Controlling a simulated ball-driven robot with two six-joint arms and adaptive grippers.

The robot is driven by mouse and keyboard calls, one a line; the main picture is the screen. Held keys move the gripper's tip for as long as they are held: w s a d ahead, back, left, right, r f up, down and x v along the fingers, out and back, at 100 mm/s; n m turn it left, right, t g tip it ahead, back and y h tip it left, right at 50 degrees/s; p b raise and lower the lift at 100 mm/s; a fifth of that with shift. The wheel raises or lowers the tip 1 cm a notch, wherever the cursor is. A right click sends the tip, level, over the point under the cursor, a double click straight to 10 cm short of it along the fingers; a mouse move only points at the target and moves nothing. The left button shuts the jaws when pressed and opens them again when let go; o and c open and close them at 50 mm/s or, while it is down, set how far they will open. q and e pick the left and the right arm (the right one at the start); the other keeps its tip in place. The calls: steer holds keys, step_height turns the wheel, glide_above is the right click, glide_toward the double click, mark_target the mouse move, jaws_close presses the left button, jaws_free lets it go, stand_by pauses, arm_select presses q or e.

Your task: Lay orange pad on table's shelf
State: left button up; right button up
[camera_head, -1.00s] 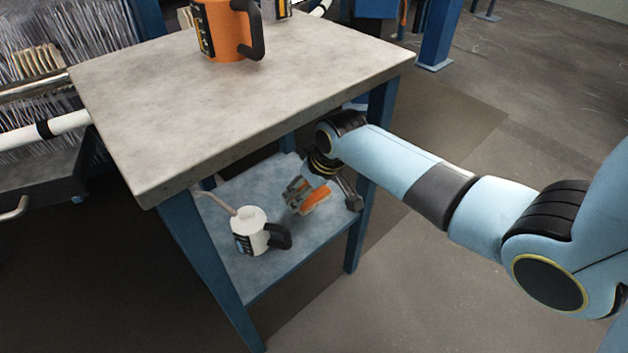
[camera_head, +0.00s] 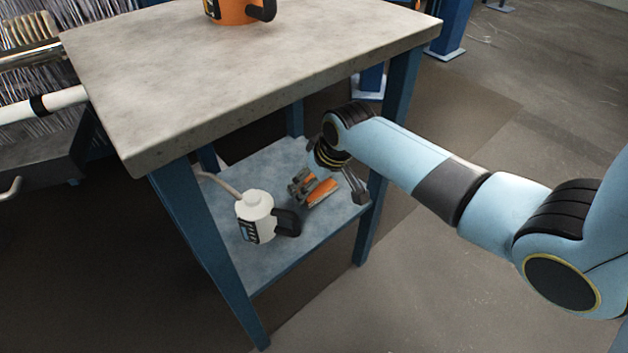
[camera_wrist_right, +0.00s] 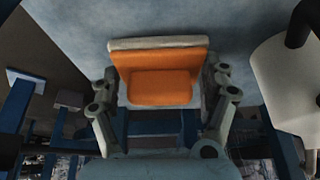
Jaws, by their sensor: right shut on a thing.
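The orange pad (camera_head: 322,191), with a pale grey edge strip, is in my right gripper (camera_head: 326,187), above the lower shelf (camera_head: 318,224) of the table. In the right wrist view the pad (camera_wrist_right: 160,78) sits between the two fingers of the right gripper (camera_wrist_right: 162,90), which are shut on its sides. Blue-grey shelf surface (camera_wrist_right: 90,22) shows beyond it there. I cannot tell whether the pad touches the shelf. My left gripper is not in view.
A white can with a spout and black handle (camera_head: 256,214) stands on the shelf left of the pad. It shows at the right edge of the wrist view (camera_wrist_right: 285,85). The grey tabletop (camera_head: 240,75) overhangs the shelf, with an orange jug (camera_head: 234,12) on it. Blue legs (camera_head: 372,215) frame the shelf.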

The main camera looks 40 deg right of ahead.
mark_target(323, 195)
steer(key=shift+f, duration=0.55)
steer(key=o, duration=1.1)
steer(key=shift+r, duration=0.1)
steer(key=v, duration=0.7)
steer(key=shift+s+r, duration=0.15)
steer(key=shift+r, duration=0.05)
